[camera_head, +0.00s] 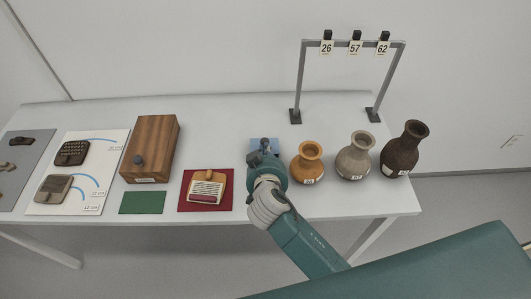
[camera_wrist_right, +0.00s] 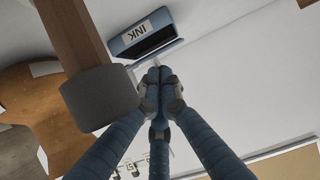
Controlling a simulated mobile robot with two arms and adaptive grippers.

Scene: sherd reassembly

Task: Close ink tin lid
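The blue ink tin (camera_wrist_right: 158,46) shows in the right wrist view with a white INK label on its lid (camera_wrist_right: 133,36). A dark gap shows between the lid and the body, so the lid looks partly raised. In the head view the tin (camera_head: 257,144) is a small blue patch on the table, mostly hidden behind my right gripper (camera_head: 265,150). My right gripper's fingers (camera_wrist_right: 160,76) are drawn together just in front of the tin, with nothing seen between them. Whether they touch it I cannot tell. My left gripper is not in view.
An orange vase (camera_head: 306,164) stands close right of the gripper, then a grey vase (camera_head: 355,158) and a dark vase (camera_head: 403,150). A red mat (camera_head: 226,205) and wooden box (camera_head: 154,140) lie left. A brown bar with a grey end (camera_wrist_right: 100,98) is near the wrist.

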